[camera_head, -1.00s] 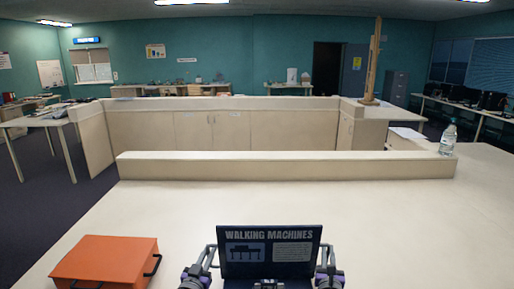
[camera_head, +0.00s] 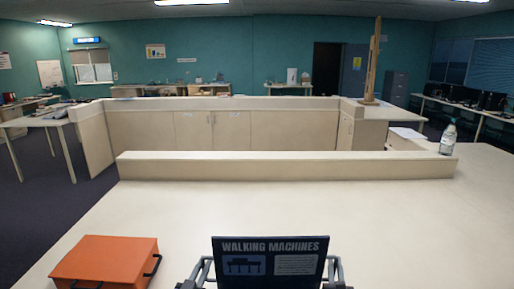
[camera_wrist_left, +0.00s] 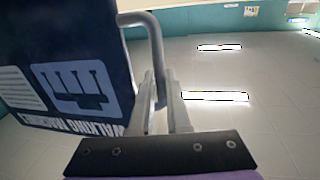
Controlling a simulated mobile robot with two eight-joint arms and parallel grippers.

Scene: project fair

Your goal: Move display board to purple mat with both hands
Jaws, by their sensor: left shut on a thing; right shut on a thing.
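The dark blue display board (camera_head: 270,262), titled "WALKING MACHINES", stands upright at the bottom centre of the head view. It has grey handles on both sides, and its lower part is cut off by the picture edge. My left gripper (camera_wrist_left: 160,98) is shut on the board's grey handle (camera_wrist_left: 152,38) in the left wrist view, where the board (camera_wrist_left: 75,75) appears upside down. In the head view my left gripper (camera_head: 196,282) and right gripper (camera_head: 336,282) are at the board's left and right handles, mostly cut off. The purple mat is not in view.
An orange box (camera_head: 105,260) with a black handle is at the left on the pale table (camera_head: 370,225). A low pale ledge (camera_head: 285,168) runs along the back, with a bottle (camera_head: 447,140) at its right end. The table between board and ledge is clear.

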